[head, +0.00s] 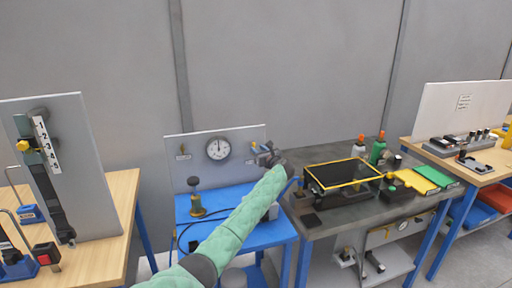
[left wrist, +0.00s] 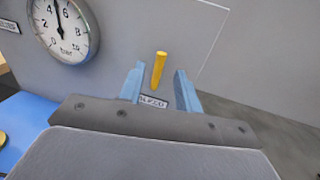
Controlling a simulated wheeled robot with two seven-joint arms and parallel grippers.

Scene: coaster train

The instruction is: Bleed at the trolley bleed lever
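The bleed lever is a short yellow handle (left wrist: 159,70) on the grey panel of the blue trolley, above a small label that reads BLEED (left wrist: 153,101). In the left wrist view my left gripper (left wrist: 160,76) is open, with one blue-grey finger on each side of the lever and a visible gap to both. In the head view my left gripper (head: 268,157) is at the right end of the panel (head: 240,141) and hides the lever. A round bar gauge (head: 218,149) is left of it, also in the left wrist view (left wrist: 62,30). My right gripper is not in view.
The blue trolley top (head: 240,197) carries a brass fitting with a dark knob (head: 196,203) and a dark hose. A grey bench (head: 325,222) with a yellow-edged black tray (head: 342,174) and bottles stands right. A wooden table (head: 119,210) with a numbered board stands left.

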